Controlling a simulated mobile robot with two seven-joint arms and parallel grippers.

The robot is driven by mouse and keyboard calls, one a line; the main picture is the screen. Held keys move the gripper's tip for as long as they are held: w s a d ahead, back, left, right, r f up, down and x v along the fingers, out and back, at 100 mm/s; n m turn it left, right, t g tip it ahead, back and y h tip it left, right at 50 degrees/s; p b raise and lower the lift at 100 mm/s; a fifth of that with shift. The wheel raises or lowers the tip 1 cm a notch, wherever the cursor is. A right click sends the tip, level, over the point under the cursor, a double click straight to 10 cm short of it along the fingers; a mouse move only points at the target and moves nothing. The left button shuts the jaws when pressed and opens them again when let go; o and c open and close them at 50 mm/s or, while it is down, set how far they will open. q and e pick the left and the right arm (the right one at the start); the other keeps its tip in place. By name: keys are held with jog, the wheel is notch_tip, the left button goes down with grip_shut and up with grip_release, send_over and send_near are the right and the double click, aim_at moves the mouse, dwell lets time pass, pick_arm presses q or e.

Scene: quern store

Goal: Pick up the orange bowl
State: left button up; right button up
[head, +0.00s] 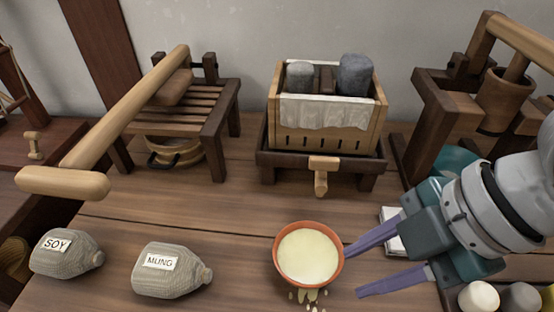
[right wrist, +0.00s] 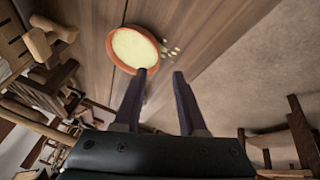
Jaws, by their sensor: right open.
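The orange bowl (head: 279,271) stands upright on the wooden table at the front centre, holding a smooth pale-yellow filling. It also shows in the right wrist view (right wrist: 111,49), beyond my fingers. My right gripper (head: 354,272) comes in from the right, open and empty, with its fingers pointing at the bowl's right side. The tip of one finger overlaps the bowl's rim in both views; I cannot tell whether it touches. The other finger lies clear of the bowl, on its near side. In the right wrist view the gripper (right wrist: 160,74) has nothing between its fingers. My left gripper is not in view.
Pale crumbs (head: 310,296) lie just in front of the bowl. Grey sacks marked SOY (head: 70,257) and MUNG (head: 160,280) lie to the left. A wooden box press (head: 330,130) stands behind, a slatted lever press (head: 190,115) back left.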

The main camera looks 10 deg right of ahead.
aim_at(319, 283)
jog(key=x, duration=0.2)
jog(key=b+x, duration=0.1)
jog(key=x, duration=0.2)
jog(key=b+x, duration=0.1)
jog(key=x, duration=0.2)
jog(key=shift+w+a+r, duration=0.1)
jog(key=shift+a+r, duration=0.05)
jog(key=shift+a, duration=0.25)
grip_shut()
dwell(0.9)
